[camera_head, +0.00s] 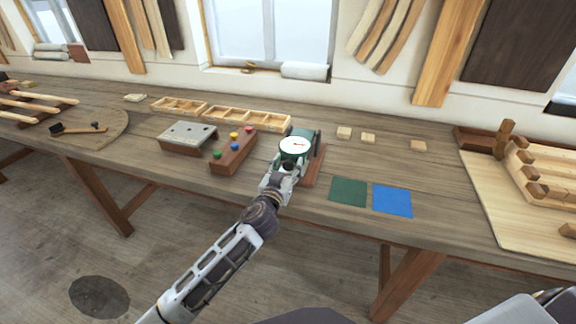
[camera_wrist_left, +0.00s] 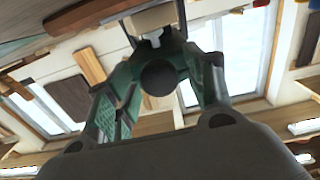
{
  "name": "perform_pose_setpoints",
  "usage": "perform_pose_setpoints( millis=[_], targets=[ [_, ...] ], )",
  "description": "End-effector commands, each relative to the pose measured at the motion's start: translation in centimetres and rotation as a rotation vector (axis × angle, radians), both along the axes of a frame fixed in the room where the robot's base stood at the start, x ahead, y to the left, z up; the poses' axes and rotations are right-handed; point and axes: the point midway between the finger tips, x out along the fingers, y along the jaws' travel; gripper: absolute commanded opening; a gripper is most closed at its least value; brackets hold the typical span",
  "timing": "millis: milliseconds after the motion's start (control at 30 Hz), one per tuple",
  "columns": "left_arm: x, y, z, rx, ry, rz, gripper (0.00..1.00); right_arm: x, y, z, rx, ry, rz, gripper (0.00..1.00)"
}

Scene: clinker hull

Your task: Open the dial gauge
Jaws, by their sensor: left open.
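The dial gauge (camera_head: 296,146) stands near the middle of the bench, its white round face with a red needle turned upward. Its green body sits on a reddish wooden base (camera_head: 314,170). My left gripper (camera_head: 287,168) is at the near side of the gauge, just below the dial, and hides part of it. In the left wrist view my left gripper (camera_wrist_left: 160,85) is open, with a dark round knob (camera_wrist_left: 158,77) between its fingers. I cannot tell whether the fingers touch the knob. My right gripper is not in view.
Left of the gauge are a wooden block with colored knobs (camera_head: 233,152) and a grey-topped box (camera_head: 187,136). Shallow wooden trays (camera_head: 248,117) lie behind. Right are green (camera_head: 348,191) and blue (camera_head: 393,201) squares and small wooden blocks (camera_head: 368,138). Bare bench lies beyond the squares.

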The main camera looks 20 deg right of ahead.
Motion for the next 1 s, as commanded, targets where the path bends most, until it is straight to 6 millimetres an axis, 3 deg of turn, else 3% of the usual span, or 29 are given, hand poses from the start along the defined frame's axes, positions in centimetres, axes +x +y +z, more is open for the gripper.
perform_pose_setpoints(
  millis=[433, 867, 1000],
  targets=[
    [0.4, -0.3, 0.0, -0.001, 0.001, -0.001, 0.53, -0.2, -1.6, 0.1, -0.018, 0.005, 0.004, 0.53],
    [0.4, -0.3, 0.0, -0.001, 0.001, -0.001, 0.0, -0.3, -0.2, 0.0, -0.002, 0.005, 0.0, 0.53],
    [0.4, -0.3, 0.0, -0.001, 0.001, -0.001, 0.0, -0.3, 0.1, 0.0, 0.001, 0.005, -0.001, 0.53]
  ],
)
